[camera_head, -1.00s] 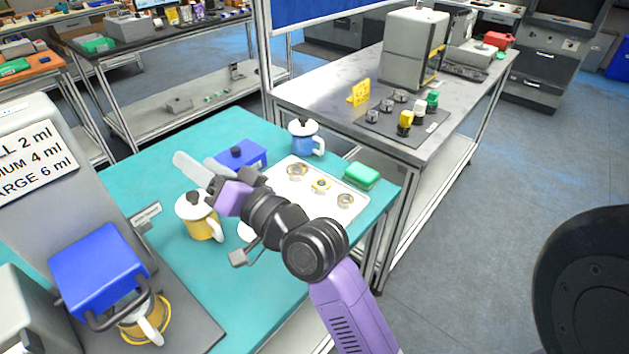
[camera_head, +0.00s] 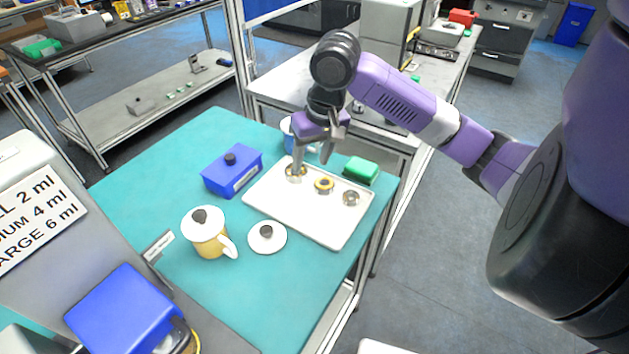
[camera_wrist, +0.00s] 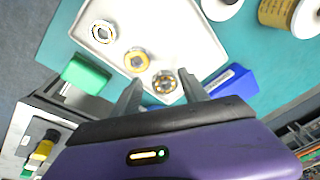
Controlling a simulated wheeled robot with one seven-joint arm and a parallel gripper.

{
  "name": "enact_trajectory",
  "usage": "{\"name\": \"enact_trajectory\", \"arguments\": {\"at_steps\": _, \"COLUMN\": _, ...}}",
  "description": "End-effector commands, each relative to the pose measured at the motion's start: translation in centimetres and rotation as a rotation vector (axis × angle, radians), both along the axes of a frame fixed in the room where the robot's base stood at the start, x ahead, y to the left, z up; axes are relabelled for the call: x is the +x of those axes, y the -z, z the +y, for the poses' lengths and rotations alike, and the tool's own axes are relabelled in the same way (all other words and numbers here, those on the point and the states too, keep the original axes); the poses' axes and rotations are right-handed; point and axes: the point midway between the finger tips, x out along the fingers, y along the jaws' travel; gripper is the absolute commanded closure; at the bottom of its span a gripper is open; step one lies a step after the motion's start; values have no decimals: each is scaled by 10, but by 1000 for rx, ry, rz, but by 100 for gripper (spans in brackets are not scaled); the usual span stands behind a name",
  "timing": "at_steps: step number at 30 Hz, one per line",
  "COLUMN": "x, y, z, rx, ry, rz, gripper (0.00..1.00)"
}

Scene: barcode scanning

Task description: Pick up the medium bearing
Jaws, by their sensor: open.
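Three ring-shaped bearings lie in a row on a white tray (camera_head: 310,225). The left bearing (camera_head: 296,170) is silvery with a brownish ring, the middle bearing (camera_head: 324,186) has a gold ring, and the right bearing (camera_head: 351,198) is silvery. I cannot tell for sure which is the medium one. My gripper (camera_head: 315,160) is open and empty, pointing down above the tray's far left end. In the wrist view my fingers (camera_wrist: 160,84) appear on either side of the nearest bearing (camera_wrist: 164,82), with the gold bearing (camera_wrist: 137,60) just outside. Contact is not visible.
A green box (camera_head: 361,170) stands at the tray's far edge and a blue box (camera_head: 232,170) to its left. A blue mug (camera_head: 288,138) is partly hidden behind my gripper.

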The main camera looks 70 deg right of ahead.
Motion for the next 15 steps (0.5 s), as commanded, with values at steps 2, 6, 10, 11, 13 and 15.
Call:
{"name": "enact_trajectory", "arguments": {"at_steps": 2, "x": -23, "y": 0, "z": -12, "rx": -12, "ry": 31, "rz": 69, "gripper": 48}}
{"name": "enact_trajectory", "arguments": {"at_steps": 6, "x": -38, "y": 6, "z": -18, "rx": -15, "ry": 53, "rz": 118, "gripper": 48}}
{"name": "enact_trajectory", "arguments": {"at_steps": 10, "x": -38, "y": 19, "z": -19, "rx": -14, "ry": 54, "rz": 120, "gripper": 48}}
{"name": "enact_trajectory", "arguments": {"at_steps": 11, "x": -38, "y": 22, "z": -19, "rx": -12, "ry": 52, "rz": 118, "gripper": 48}}
{"name": "enact_trajectory", "arguments": {"at_steps": 13, "x": -37, "y": 28, "z": -19, "rx": -14, "ry": 52, "rz": 118, "gripper": 48}}
{"name": "enact_trajectory", "arguments": {"at_steps": 15, "x": -36, "y": 34, "z": -19, "rx": -14, "ry": 52, "rz": 117, "gripper": 48}}
